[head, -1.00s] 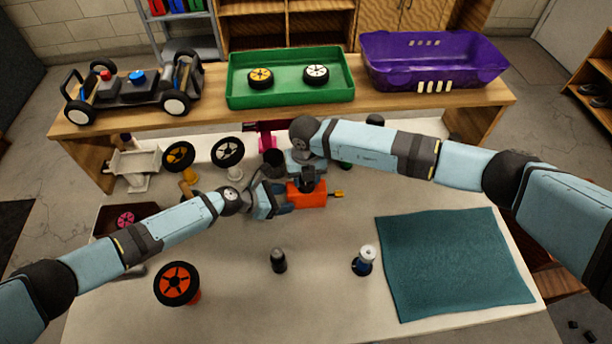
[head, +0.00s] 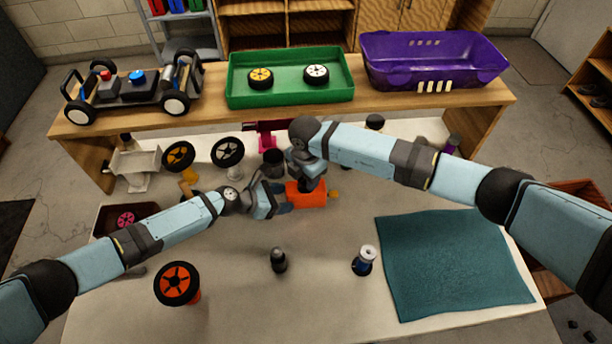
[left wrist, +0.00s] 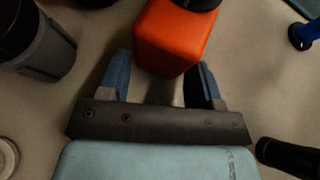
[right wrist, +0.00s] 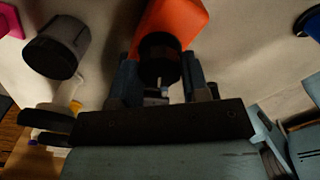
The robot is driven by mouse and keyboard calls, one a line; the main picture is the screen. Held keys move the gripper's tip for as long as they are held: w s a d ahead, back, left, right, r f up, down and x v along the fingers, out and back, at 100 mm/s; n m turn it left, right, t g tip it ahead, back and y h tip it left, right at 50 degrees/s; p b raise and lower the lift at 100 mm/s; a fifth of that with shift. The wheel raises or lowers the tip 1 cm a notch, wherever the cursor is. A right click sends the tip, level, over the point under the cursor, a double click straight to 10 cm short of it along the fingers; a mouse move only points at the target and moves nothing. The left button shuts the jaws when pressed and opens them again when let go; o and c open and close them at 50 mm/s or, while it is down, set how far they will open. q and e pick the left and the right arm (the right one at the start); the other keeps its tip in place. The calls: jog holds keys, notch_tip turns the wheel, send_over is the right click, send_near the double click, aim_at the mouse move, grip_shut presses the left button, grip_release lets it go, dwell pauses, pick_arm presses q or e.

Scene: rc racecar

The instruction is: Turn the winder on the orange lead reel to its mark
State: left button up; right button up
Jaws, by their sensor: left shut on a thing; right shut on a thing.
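The orange lead reel (head: 312,197) is a box-shaped orange body near the middle of the bench, with a small yellow-orange stub at its right end. My left gripper (head: 284,203) is shut on the reel's left end; in the left wrist view its fingers flank the orange body (left wrist: 175,42). My right gripper (right wrist: 158,88) comes from above and is shut on the black round winder (right wrist: 160,58), which stands out from the orange body (right wrist: 177,16). In the head view my right gripper hides the winder. I cannot make out the mark.
A dark grey cup (head: 273,161) stands close behind the reel. Wheels on stands (head: 228,152) are to the left. A teal mat (head: 455,262) lies at right.

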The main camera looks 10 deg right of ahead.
pick_arm(q)
jog(key=shift+d+r, duration=0.15)
jog(key=shift+r, duration=0.05)
pick_arm(e)
jog(key=shift+s+a+m, duration=0.1)
jog(key=shift+a+m, duration=0.05)
jog(key=shift+m, duration=1)
jog(key=shift+s+a+m, duration=0.1)
jog(key=shift+m, duration=1.05)
pick_arm(q)
jog(key=shift+d, duration=0.1)
pick_arm(e)
jog(key=o, duration=0.9)
jog(key=shift+c, duration=0.2)
pick_arm(q)
jog(key=shift+f, duration=0.1)
pick_arm(e)
jog(key=shift+o, duration=0.4)
jog(key=shift+w+d, duration=0.15)
pick_arm(q)
jog(key=shift+a+f, duration=0.1)
jog(key=shift+a, duration=0.1)
pick_arm(e)
notch_tip(320, 180, up, 12)
pick_arm(q)
jog(key=o, duration=1)
jog(key=shift+c, duration=0.2)
jog(key=shift+a, duration=0.1)
